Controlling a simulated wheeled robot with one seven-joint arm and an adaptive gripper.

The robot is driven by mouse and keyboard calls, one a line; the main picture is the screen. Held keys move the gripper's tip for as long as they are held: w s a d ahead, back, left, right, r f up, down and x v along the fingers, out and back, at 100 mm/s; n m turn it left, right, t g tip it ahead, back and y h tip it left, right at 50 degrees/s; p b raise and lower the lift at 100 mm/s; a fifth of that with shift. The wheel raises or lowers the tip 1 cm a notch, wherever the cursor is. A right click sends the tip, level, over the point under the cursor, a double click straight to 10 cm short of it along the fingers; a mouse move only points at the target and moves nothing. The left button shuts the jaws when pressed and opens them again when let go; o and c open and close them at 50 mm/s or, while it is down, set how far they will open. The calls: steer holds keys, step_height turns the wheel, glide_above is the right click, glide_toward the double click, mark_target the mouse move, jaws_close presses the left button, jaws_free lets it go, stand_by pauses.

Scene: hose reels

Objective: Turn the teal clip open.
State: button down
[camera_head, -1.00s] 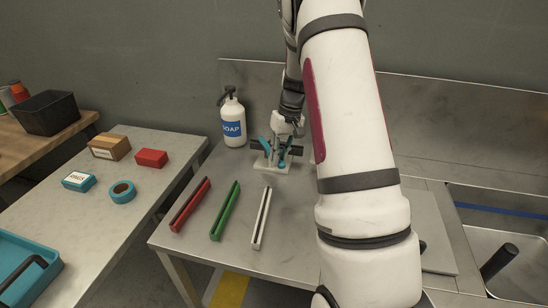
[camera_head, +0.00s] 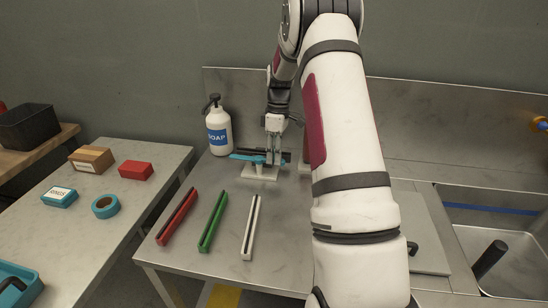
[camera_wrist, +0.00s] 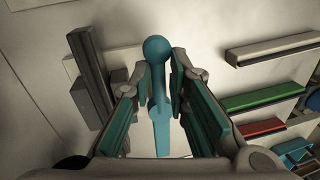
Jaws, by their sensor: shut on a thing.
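The teal clip (camera_head: 246,157) is a flat bar that extends left from my gripper, above a pale base block (camera_head: 258,174) on the steel table. In the wrist view the clip (camera_wrist: 157,82) has a rounded knob at its far end and runs between my fingers. My gripper (camera_head: 273,158) points down over the block and is shut on the clip. In the wrist view its green-padded fingers (camera_wrist: 160,72) stand on either side of the clip. A dark grey bar (camera_wrist: 90,70) lies beside the clip. The clip's pivot is hidden by the fingers.
A soap bottle (camera_head: 219,128) stands left of the clip. Red (camera_head: 176,216), green (camera_head: 213,221) and white (camera_head: 250,227) rails lie in front. A sink (camera_head: 500,240) is at the right. A side table at the left holds a box (camera_head: 91,159) and teal tape (camera_head: 105,206).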

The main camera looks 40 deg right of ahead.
steer(key=shift+w+d+n, duration=0.1)
steer(key=shift+w+n, duration=0.05)
steer(key=shift+n, duration=0.35)
steer(key=shift+w+d, duration=0.1)
steer(key=c, duration=1.6)
jaws_free()
steer(key=shift+d, duration=0.1)
steer(key=shift+c, duration=0.2)
step_height(320, 180, up, 12)
steer(key=w+d, duration=0.1)
steer(key=shift+w+d, duration=0.2)
steer(key=shift+d, duration=0.15)
steer(key=shift+a, duration=0.1)
